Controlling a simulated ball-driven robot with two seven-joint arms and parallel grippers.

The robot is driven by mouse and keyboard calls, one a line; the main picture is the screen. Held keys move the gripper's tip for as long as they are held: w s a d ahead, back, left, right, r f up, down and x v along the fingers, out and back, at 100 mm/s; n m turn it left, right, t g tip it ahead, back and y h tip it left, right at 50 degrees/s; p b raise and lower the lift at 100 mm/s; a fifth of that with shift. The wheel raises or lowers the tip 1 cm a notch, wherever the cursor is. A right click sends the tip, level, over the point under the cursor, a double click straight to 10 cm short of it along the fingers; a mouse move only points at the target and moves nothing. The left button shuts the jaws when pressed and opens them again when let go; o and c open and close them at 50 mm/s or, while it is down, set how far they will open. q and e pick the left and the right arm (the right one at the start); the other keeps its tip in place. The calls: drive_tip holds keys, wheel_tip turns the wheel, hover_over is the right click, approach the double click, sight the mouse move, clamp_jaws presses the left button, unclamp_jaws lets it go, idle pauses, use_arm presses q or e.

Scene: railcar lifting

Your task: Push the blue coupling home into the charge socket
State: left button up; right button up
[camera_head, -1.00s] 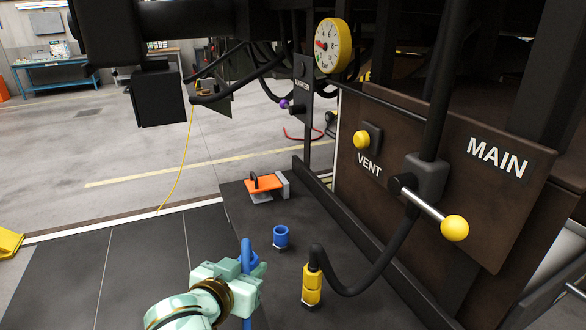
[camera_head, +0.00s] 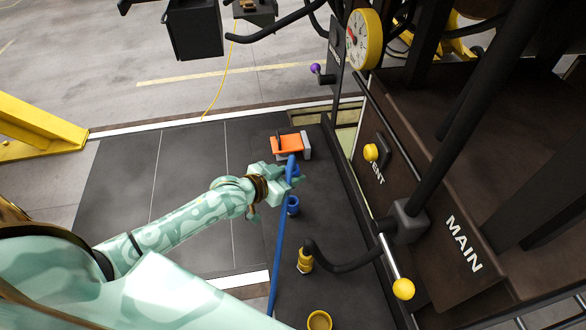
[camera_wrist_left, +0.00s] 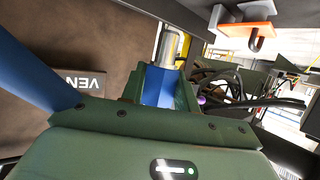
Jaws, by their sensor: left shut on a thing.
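My left gripper (camera_head: 290,174) is shut on the blue coupling (camera_head: 292,163), with the blue hose (camera_head: 277,260) running from it toward the bottom of the head view. In the left wrist view the blue coupling (camera_wrist_left: 158,87) sits between the fingers, its bare metal tip (camera_wrist_left: 169,47) sticking out past them. The blue socket (camera_head: 293,206), which I take as the charge socket, stands on the dark deck just below the gripper in the head view. The coupling appears apart from it; the height between them is hard to judge. My right gripper is out of view.
A yellow fitting with a black hose (camera_head: 305,261) and a yellow cup (camera_head: 319,320) stand nearer me. An orange-handled item (camera_head: 290,144) lies beyond the gripper.

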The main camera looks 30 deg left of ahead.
use_arm(q)
drive_tip(key=shift+s+r+p, duration=0.1)
drive_tip(key=shift+p, duration=0.3)
drive_tip(key=b, duration=0.5)
hover_over(291, 197)
drive_tip(key=s, duration=0.2)
drive_tip(key=f, duration=0.6)
drive_tip(key=shift+w+d, duration=0.2)
drive_tip(key=shift+d, duration=0.15)
drive_tip(key=shift+p, duration=0.45)
drive_tip(key=shift+p, duration=0.4)
drive_tip(key=shift+f+b, duration=1.6)
drive_tip(key=shift+f, duration=0.45)
drive_tip(key=o, duration=1.2)
drive_tip(key=shift+s, duration=0.15)
drive_tip(key=v, duration=1.6)
drive_tip(key=shift+p, duration=0.45)
